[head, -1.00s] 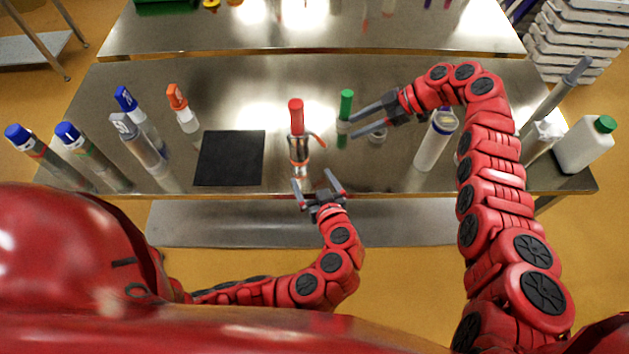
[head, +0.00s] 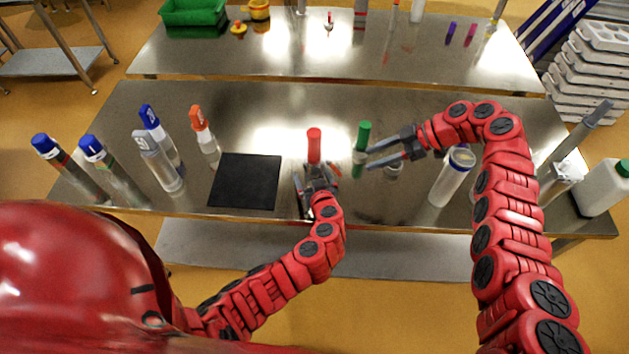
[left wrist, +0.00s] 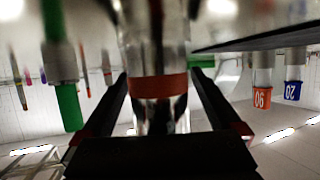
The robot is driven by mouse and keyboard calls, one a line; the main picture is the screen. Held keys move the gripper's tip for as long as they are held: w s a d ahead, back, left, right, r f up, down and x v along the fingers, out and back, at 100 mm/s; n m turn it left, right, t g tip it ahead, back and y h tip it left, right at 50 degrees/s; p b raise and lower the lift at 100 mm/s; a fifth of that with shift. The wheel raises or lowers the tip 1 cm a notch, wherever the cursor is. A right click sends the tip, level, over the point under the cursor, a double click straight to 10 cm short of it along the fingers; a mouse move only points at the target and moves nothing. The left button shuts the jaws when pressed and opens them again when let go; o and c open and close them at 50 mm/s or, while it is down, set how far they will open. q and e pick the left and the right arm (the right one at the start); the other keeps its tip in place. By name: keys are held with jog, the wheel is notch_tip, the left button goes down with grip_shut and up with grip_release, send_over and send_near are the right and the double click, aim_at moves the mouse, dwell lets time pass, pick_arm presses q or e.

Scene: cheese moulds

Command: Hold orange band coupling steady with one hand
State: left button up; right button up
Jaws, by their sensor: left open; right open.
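The coupling, a clear, shiny body with an orange band (left wrist: 158,86), stands in the middle of the left wrist view, between the fingers of my left gripper. In the head view my left gripper (head: 316,174) hides most of it; the red top (head: 314,145) above it shows. My left gripper is open, one finger on each side of the coupling; contact cannot be told. My right gripper (head: 371,158) is open beside the green-capped tube (head: 364,135), its fingertips at or close to the tube's right side.
A black mat (head: 245,182) lies left of the coupling. Several blue- and orange-capped bottles (head: 202,130) stand at the left. A clear cylinder (head: 452,178) and a white jug (head: 605,188) stand at the right. A second steel table (head: 330,62) is behind.

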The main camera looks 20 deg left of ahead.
pick_arm(q)
jog(key=shift+w, duration=0.1)
grip_shut()
pick_arm(e)
jog(key=shift+c, duration=1.3)
jog(key=shift+s+a+f, duration=0.1)
jog(key=shift+s+a, duration=0.15)
jog(key=shift+a, duration=0.05)
jog(key=shift+c, duration=0.5)
jog(key=m+t+y, duration=0.3)
jog(key=t+y, duration=0.4)
jog(key=t, duration=0.1)
send_near(340, 175)
jog(key=x, duration=1)
jog(key=shift+w+a, duration=0.2)
jog(key=shift+a, duration=0.15)
